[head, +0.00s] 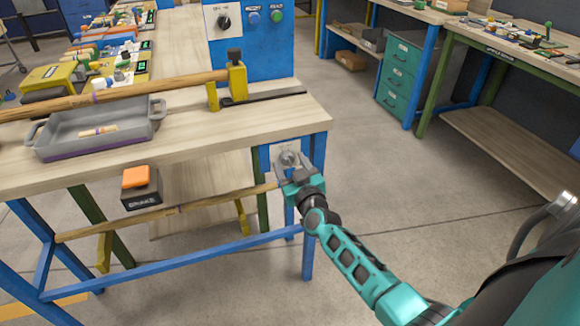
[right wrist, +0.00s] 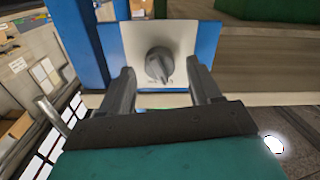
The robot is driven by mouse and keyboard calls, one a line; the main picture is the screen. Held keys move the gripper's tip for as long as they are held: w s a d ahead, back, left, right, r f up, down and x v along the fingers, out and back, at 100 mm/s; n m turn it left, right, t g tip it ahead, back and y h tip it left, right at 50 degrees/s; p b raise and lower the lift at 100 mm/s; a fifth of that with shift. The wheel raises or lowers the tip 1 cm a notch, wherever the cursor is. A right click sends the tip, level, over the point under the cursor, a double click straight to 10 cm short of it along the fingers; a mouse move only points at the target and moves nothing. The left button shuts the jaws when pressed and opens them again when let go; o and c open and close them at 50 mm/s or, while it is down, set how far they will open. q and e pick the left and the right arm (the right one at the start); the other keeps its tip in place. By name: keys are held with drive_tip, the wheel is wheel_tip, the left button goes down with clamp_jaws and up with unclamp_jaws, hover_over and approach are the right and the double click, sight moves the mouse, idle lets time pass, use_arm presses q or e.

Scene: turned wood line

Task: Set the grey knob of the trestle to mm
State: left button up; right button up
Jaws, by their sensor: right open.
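The grey knob (right wrist: 159,64) sits on a pale plate (right wrist: 185,40) with blue edges, and its pointer is turned toward the lower right in the right wrist view. Small marks below it are too small to read. In the head view the knob (head: 288,158) is under the right end of the wooden-topped trestle (head: 290,115). My right gripper (head: 291,168) is open in front of the plate; in the right wrist view its fingers (right wrist: 160,82) stand either side of the knob, with visible gaps. I cannot tell how deep they reach. My left gripper is out of view.
On the trestle are a grey tray (head: 95,147) and a long turned wooden piece (head: 150,88). A blue panel (head: 262,60) with another knob and buttons stands behind. An orange-topped brake pedal box (head: 140,185) is at lower left. The floor to the right (head: 385,190) is clear.

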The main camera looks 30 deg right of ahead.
drive_tip(key=shift+w+d, duration=0.15)
drive_tip(key=shift+w, duration=0.3)
drive_tip(key=c, duration=1)
